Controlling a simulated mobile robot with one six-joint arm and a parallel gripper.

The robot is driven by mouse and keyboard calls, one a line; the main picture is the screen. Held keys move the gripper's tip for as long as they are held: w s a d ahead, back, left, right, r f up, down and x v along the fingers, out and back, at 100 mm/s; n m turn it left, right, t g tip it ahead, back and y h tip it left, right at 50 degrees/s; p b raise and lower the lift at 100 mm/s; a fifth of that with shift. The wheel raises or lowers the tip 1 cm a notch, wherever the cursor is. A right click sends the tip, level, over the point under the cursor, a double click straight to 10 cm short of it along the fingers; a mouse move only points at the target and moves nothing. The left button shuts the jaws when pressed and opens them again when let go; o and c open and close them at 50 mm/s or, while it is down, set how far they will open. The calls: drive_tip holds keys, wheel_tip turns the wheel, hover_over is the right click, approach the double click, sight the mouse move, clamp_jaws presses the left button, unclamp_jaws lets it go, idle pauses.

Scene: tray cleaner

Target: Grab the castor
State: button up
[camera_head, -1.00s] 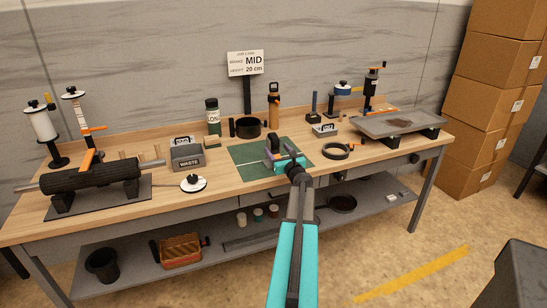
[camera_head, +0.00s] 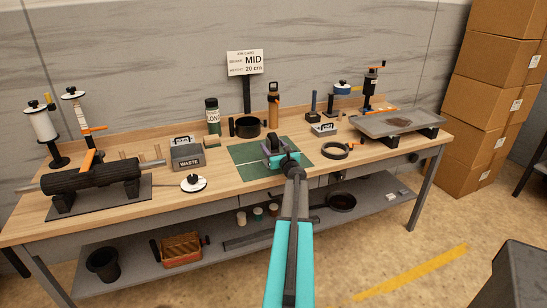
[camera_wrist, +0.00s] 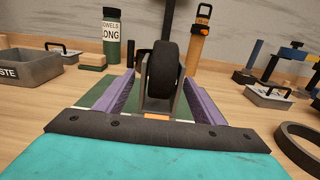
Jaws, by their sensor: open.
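The castor (camera_wrist: 163,76) stands on the green mat (camera_head: 246,169), its black wheel upright in a grey fork, seen in the wrist view. My gripper (camera_wrist: 161,92) is open, with one purple finger on each side of the castor. Gaps show between the fingers and the fork. In the head view my gripper (camera_head: 273,150) is over the mat, and it largely hides the castor.
A waste bin (camera_head: 187,157) and a sponge stand left of the mat. A green bottle (camera_head: 213,118), a dark pot (camera_head: 248,127) and an orange bottle (camera_head: 273,108) stand behind it. A black ring (camera_head: 336,151) lies to the right.

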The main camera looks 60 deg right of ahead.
sight(276, 141)
drive_tip(key=shift+c, duration=0.3)
clamp_jaws()
drive_tip(key=shift+r, duration=0.1)
drive_tip(key=shift+r, duration=0.8)
wheel_tip(276, 141, up, 2)
drive_tip(key=s+a+b, duration=0.1)
drive_tip(key=s+a, duration=0.2)
drive_tip(key=a, duration=0.4)
drive_tip(key=s+a+r+b, duration=0.1)
drive_tip(key=s+a, duration=0.2)
drive_tip(key=a, duration=0.4)
drive_tip(key=shift+s+a+r+b, duration=0.15)
drive_tip(key=shift+s+a+b, duration=0.1)
drive_tip(key=shift+s+b, duration=0.1)
